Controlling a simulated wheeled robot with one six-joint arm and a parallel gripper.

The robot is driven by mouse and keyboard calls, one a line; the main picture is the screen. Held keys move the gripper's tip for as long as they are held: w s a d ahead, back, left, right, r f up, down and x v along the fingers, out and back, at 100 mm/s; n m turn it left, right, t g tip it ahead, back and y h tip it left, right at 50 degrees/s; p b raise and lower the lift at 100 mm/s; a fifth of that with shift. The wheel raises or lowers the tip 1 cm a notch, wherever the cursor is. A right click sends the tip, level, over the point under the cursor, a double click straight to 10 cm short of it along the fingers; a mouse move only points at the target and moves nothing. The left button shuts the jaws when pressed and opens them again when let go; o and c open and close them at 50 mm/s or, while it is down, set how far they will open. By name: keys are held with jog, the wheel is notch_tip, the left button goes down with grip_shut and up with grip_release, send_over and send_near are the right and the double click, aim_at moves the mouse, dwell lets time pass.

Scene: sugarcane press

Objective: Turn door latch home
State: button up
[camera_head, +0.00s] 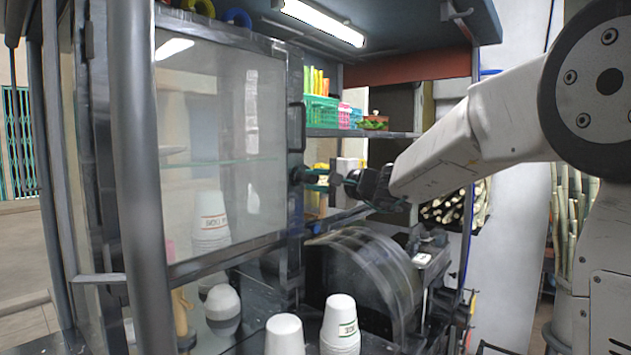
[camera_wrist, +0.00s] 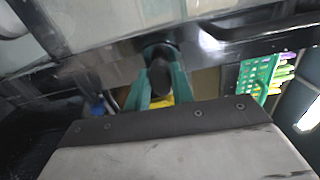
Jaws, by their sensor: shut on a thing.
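The glass door (camera_head: 222,140) has a dark metal frame and stands upright at the left of the head view. The door latch (camera_head: 297,175) is a dark knob on the frame's right edge, and it also shows in the wrist view (camera_wrist: 160,74). My gripper (camera_head: 316,179) reaches in from the right. Its teal fingers (camera_wrist: 158,88) lie on both sides of the latch knob and are shut on it. The fingers and wrist hide part of the latch, so its exact turn is hard to tell.
A dark vertical handle (camera_head: 296,127) sits above the latch. A green basket (camera_head: 321,111) stands on a shelf behind. A curved clear guard (camera_head: 375,265) lies below my wrist. Stacked white cups (camera_head: 340,322) stand in front. A grey post (camera_head: 140,180) rises at the left.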

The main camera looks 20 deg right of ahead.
jog(key=shift+f, duration=0.1)
dwell(0.5)
jog(key=o, duration=0.9)
jog(key=shift+o, duration=0.2)
jog(key=v, duration=0.8)
